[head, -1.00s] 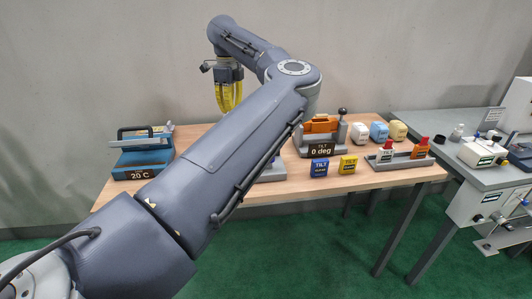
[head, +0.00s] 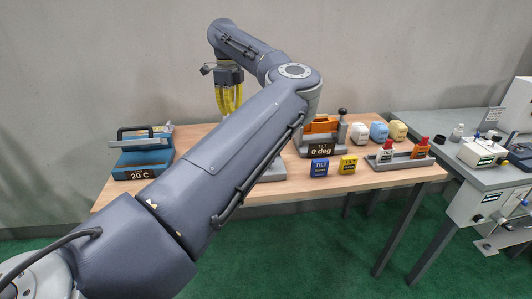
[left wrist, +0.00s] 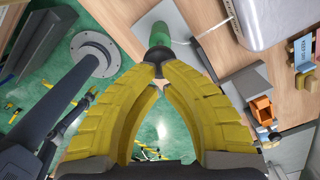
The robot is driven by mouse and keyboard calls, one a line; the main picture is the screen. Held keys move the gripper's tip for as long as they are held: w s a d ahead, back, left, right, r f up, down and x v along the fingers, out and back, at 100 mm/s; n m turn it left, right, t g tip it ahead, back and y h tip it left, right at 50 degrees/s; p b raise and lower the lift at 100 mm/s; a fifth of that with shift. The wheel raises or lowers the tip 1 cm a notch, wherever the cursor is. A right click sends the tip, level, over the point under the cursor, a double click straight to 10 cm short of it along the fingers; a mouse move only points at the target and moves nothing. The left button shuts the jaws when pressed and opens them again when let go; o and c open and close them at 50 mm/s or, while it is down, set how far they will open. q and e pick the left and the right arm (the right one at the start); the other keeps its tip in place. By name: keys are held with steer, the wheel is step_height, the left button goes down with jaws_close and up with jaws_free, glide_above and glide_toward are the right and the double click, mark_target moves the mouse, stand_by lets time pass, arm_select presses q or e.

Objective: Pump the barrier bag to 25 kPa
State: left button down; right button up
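My left gripper (left wrist: 159,72) has yellow ribbed fingers, which converge at the tips in the left wrist view. The tips close around the dark collar of a green part (left wrist: 158,35), with only a narrow gap between them. In the head view the gripper (head: 229,110) hangs down behind my left arm, which hides its tips and what is below. A silvery rounded housing (left wrist: 262,20) stands beside the green part, with a thin pale line near it. I cannot make out the barrier bag or a pressure reading. My right gripper is in neither view.
A blue device reading 20 C (head: 140,160) is at the table's left end. A tilt unit reading 0 deg (head: 321,150), blue (head: 319,168) and yellow (head: 348,165) blocks and a grey rack (head: 400,162) are at right. A grey bench (head: 465,122) adjoins. My arm hides the table's middle.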

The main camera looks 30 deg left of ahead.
arm_select(q)
steer(key=shift+f, duration=2.1)
steer(key=shift+r, duration=3.55)
